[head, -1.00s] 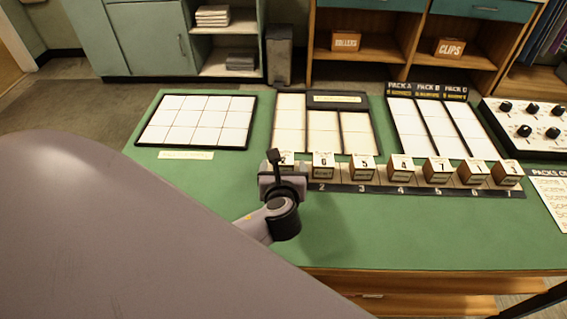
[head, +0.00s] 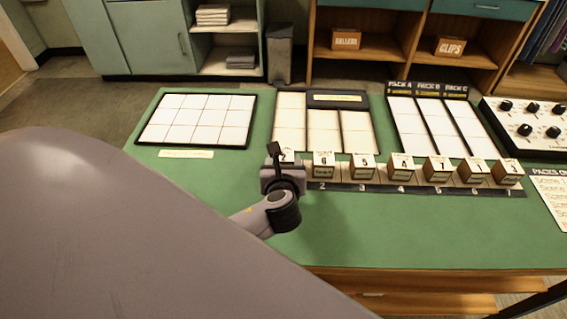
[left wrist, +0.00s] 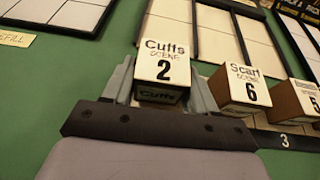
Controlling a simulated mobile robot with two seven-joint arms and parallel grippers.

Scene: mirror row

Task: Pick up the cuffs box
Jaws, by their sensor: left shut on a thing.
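The cuffs box (left wrist: 163,64) is a small brown box with a white top reading "Cuffs SCENE 2", seen in the left wrist view. My left gripper (left wrist: 162,90) is shut on it, with one grey finger on each side. In the head view my left gripper (head: 283,172) is at the left end of the numbered row, and only a bit of the white top shows behind it. I cannot tell whether the box touches the strip. My right gripper is not in view.
The scarf box (left wrist: 243,87) stands just right of the cuffs box. Several similar boxes continue along the numbered strip (head: 340,188). White-celled trays (head: 197,120) lie behind on the green table. A control panel (head: 525,128) is at the right. The front green surface is clear.

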